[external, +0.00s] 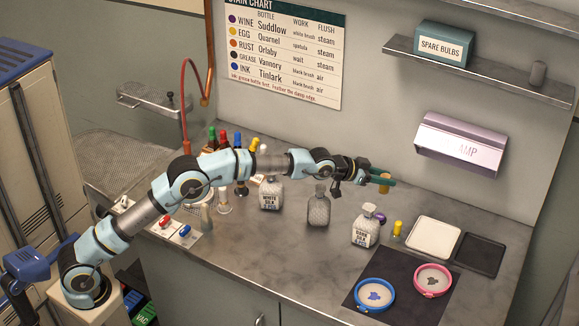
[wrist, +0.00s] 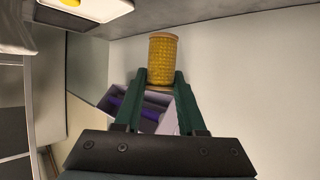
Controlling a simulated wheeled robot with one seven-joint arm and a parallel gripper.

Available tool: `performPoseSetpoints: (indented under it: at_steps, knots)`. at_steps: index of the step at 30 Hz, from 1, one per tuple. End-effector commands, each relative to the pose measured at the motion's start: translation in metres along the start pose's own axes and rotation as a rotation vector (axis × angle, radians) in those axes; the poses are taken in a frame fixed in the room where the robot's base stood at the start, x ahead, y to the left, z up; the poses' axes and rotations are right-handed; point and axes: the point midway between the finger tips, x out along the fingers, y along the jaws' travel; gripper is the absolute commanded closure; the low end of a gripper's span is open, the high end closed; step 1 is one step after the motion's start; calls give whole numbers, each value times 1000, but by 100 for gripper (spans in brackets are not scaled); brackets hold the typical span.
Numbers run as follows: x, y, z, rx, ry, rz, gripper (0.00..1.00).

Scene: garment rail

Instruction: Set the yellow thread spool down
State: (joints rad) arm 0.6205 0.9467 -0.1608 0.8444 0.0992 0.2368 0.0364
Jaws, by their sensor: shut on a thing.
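My gripper (external: 381,181) is shut on the yellow thread spool (external: 384,177) and holds it up in the air above the worktop, behind the labelled jars. In the wrist view the spool (wrist: 163,58) is upright between the tips of my two green fingers (wrist: 161,82), with yellow wound thread and tan ends. It touches no surface that I can see. The grey worktop (external: 290,240) lies below, with bare patches among the things on it.
A white tray (external: 433,236), a black tray (external: 480,254) and two hoops (external: 374,294) on a dark mat lie to the right.

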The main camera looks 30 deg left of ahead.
Motion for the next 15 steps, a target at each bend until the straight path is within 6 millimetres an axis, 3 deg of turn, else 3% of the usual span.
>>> performPoseSetpoints:
  at_steps: [1, 6, 15]
  knots:
    - [0, -23, 1, -14, -2, -33, 100]
    - [-1, -92, 15, -70, -2, -160, 100]
    - [-16, -180, 42, -179, -1, -398, 100]
